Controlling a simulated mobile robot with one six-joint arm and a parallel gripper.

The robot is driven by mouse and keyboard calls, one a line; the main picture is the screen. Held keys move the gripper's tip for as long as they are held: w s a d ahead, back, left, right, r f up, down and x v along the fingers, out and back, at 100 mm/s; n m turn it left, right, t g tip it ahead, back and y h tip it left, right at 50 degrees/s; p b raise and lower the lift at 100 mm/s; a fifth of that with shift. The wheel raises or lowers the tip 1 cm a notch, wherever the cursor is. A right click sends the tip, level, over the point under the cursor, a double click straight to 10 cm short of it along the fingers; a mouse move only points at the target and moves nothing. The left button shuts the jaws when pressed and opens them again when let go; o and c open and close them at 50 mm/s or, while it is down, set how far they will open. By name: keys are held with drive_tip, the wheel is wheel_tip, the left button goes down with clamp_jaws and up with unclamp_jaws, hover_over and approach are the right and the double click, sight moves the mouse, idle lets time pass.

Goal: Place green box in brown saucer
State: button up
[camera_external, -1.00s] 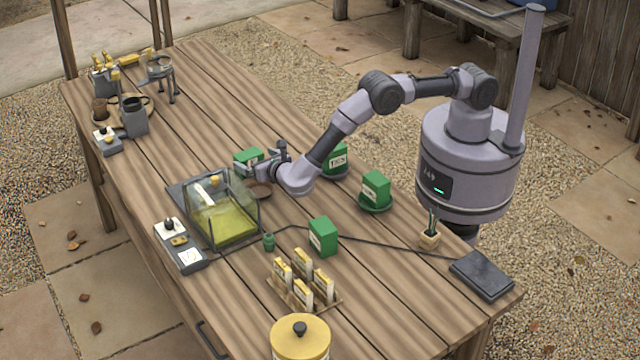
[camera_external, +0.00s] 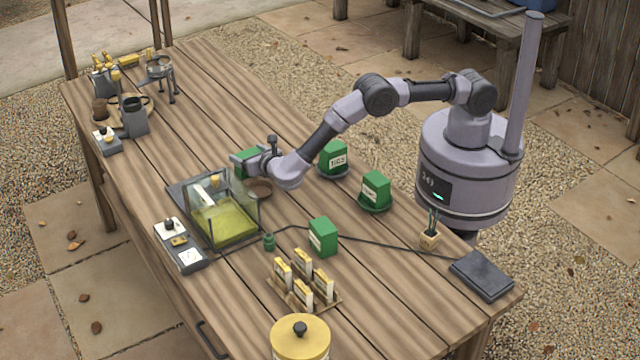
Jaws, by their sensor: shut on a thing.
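My gripper (camera_external: 254,161) is shut on a green box (camera_external: 241,156) near the middle of the table, behind the glass tank. The fingers hide part of the box, and I cannot tell whether it touches the table. The brown saucer (camera_external: 260,190) lies on the table just in front of my gripper, between the tank and my wrist. It looks empty where it shows; my wrist covers part of it. Other green boxes stand to the right: one (camera_external: 333,157) on a dark saucer, one (camera_external: 375,190) on a green saucer, and one (camera_external: 323,236) on the bare table.
The glass tank (camera_external: 222,212) with yellow-green contents stands left of the saucer. A dark cable (camera_external: 380,243) runs across the table to a dark pad (camera_external: 482,274). A rack of yellow-topped pieces (camera_external: 303,283) and a yellow-lidded jar (camera_external: 300,338) stand at the front.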

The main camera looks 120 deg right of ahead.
wheel_tip(320, 180, up, 9)
drive_tip(key=p, duration=0.3)
drive_tip(key=shift+r+p, duration=0.15)
drive_tip(key=shift+p, duration=0.25)
drive_tip(key=s+a+r+m+t+h+p, duration=0.1)
drive_tip(key=s+a+m+t+p, duration=0.15)
drive_tip(key=a+m+p, duration=0.35)
drive_tip(key=s+a+m+t+h+p, duration=0.1)
drive_tip(key=a+m+t+h, duration=0.2)
drive_tip(key=m, duration=0.5)
drive_tip(key=y+b, duration=0.1)
drive_tip(key=b, duration=0.2)
approach(248, 154)
drive_tip(key=shift+s+a+r+m, duration=0.15)
drive_tip(key=shift+s+a+m, duration=0.15)
drive_tip(key=shift+a, duration=0.35)
drive_tip(key=shift+w+r, duration=0.1)
drive_tip(key=shift+f+b, duration=0.5)
drive_tip(key=shift+b, duration=0.05)
drive_tip(key=o, duration=1.6)
